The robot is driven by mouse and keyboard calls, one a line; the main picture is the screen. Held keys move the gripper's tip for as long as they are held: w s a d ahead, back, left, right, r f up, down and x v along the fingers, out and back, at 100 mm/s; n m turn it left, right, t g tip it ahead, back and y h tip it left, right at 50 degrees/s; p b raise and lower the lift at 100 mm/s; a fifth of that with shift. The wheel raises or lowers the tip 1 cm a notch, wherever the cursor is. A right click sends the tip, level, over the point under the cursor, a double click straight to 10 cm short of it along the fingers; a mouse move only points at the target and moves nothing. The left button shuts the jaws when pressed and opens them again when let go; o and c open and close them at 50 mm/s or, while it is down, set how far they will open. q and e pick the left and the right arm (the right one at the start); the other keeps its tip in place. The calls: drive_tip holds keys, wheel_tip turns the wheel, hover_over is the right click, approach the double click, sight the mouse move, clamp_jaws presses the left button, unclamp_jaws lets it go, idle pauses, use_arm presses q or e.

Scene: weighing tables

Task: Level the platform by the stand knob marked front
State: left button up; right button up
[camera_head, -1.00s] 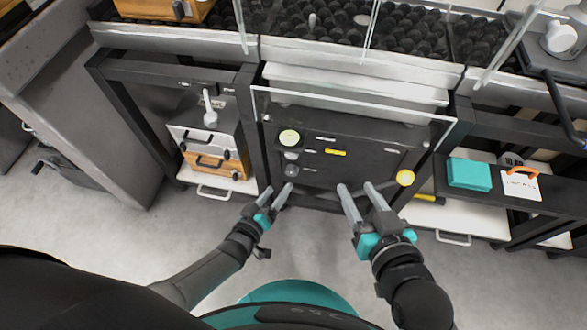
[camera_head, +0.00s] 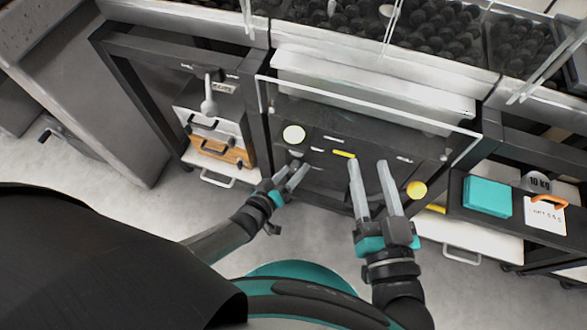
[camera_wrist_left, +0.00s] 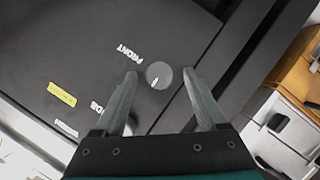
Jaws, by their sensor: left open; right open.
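The front knob (camera_wrist_left: 162,70) is a grey disc with a white pointer mark on a dark panel (camera_wrist_left: 70,45), beside the word FRONT, in the left wrist view. My left gripper (camera_wrist_left: 160,76) is open, with one finger on each side of the knob; I cannot tell whether they touch it. In the head view my left gripper (camera_head: 292,170) is at the left of the dark panel and hides most of the knob area. My right gripper (camera_head: 368,162) is open and empty before the panel's middle. I cannot tell the platform's tilt.
A pale round disc (camera_head: 294,134) and a yellow disc (camera_head: 417,189) show on the stand. A clear pane (camera_head: 365,105) is above the panel. Drawers (camera_head: 217,150) are at the left; a teal box (camera_head: 487,197) and a 10 kg weight (camera_head: 538,182) are at the right.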

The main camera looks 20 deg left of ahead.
use_arm(q)
drive_tip(key=shift+c, duration=0.2)
clamp_jaws()
idle(0.4)
